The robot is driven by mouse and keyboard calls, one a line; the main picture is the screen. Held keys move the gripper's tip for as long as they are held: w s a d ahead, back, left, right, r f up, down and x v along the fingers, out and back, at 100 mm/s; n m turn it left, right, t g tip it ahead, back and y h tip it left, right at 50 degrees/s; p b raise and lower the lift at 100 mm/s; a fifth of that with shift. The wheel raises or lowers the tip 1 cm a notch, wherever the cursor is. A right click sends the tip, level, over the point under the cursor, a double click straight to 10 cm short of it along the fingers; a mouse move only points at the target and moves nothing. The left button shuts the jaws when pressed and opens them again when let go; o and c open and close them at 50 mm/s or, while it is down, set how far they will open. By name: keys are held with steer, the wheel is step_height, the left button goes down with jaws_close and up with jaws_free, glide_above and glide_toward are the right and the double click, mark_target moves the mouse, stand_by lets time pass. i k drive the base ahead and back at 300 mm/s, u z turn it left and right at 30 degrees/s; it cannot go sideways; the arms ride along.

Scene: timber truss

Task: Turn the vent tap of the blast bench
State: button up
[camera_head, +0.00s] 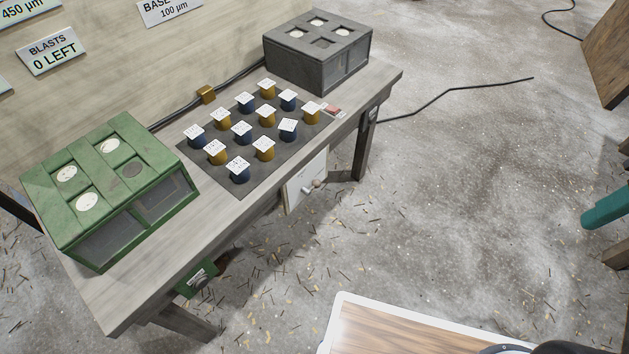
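The bench (100,300) is a grey wooden table along the wall at the left. A pale panel (300,190) hangs under its front edge, with a small grey lever or knob (313,186) on it. A green fitting (197,279) with a round grey part is mounted low near the left end of the front. I cannot tell for certain which of these is the vent tap, nor what position either is in. My gripper is not in view.
On the bench stand a green box (150,152), a grey box (288,65) and several blue and yellow tagged pots on a dark mat (236,188). A black cable (440,95) crosses the floor. Open floor (450,200) lies right of the bench.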

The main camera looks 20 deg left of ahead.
mark_target(316, 183)
steer(key=u, duration=1.05)
